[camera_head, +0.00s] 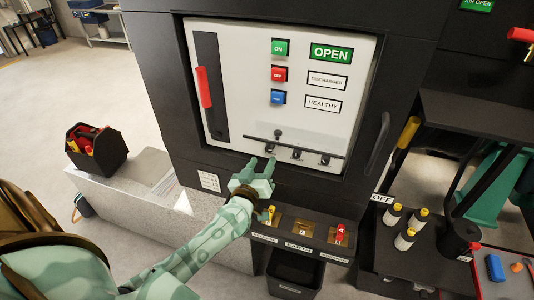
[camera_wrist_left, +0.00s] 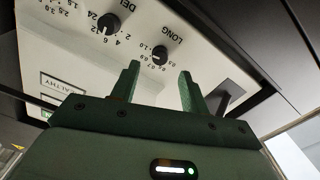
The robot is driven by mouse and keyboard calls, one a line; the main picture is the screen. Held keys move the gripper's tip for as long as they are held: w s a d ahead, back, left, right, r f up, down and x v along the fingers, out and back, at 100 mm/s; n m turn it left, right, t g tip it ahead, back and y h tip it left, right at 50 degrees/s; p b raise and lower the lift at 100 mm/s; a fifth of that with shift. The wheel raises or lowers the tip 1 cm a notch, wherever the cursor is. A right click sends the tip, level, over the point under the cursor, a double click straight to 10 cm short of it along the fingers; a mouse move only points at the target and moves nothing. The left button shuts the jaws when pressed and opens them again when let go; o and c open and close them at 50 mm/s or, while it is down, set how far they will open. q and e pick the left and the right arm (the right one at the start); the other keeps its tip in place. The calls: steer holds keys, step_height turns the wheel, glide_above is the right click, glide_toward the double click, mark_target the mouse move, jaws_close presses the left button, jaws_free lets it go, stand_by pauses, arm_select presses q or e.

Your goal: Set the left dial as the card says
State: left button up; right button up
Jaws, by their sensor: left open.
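My left gripper (camera_head: 261,164) is open and empty in front of the lower edge of the white panel (camera_head: 233,50). Small black knobs sit low on this panel, including a knob (camera_head: 297,153) just right of my fingers. In the left wrist view, the open fingers (camera_wrist_left: 160,71) point at the panel. A black dial marked LONG (camera_wrist_left: 159,55) shows between and beyond the fingertips, apart from them as far as I can tell. Another dial (camera_wrist_left: 108,24) with a numbered scale is to its left. A small white card (camera_head: 209,181) is below the panel; its text is unreadable.
A sloped ledge with switches (camera_head: 303,232) lies below my gripper. A dark handle (camera_head: 378,143) is on the cabinet's right side. A tool tote (camera_head: 96,151) stands on a pale block at left. Bottles with yellow caps (camera_head: 405,240) stand at right. The floor at upper left is open.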

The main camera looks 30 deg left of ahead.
mark_target(268, 150)
arm_select(q)
steer(key=x, duration=0.4)
steer(key=shift+w+a+f+b, duration=0.1)
steer(key=shift+w+b, duration=0.05)
steer(key=shift+b, duration=0.2)
steer(key=shift+w, duration=0.35)
arm_select(e)
steer(key=shift+a+f, duration=0.1)
steer(key=shift+f, duration=0.3)
steer(key=shift+a, duration=0.1)
arm_select(q)
steer(key=shift+c, duration=0.6)
steer(key=c, duration=0.9)
steer(key=shift+o, duration=0.2)
arm_select(e)
steer(key=shift+a, duration=0.2)
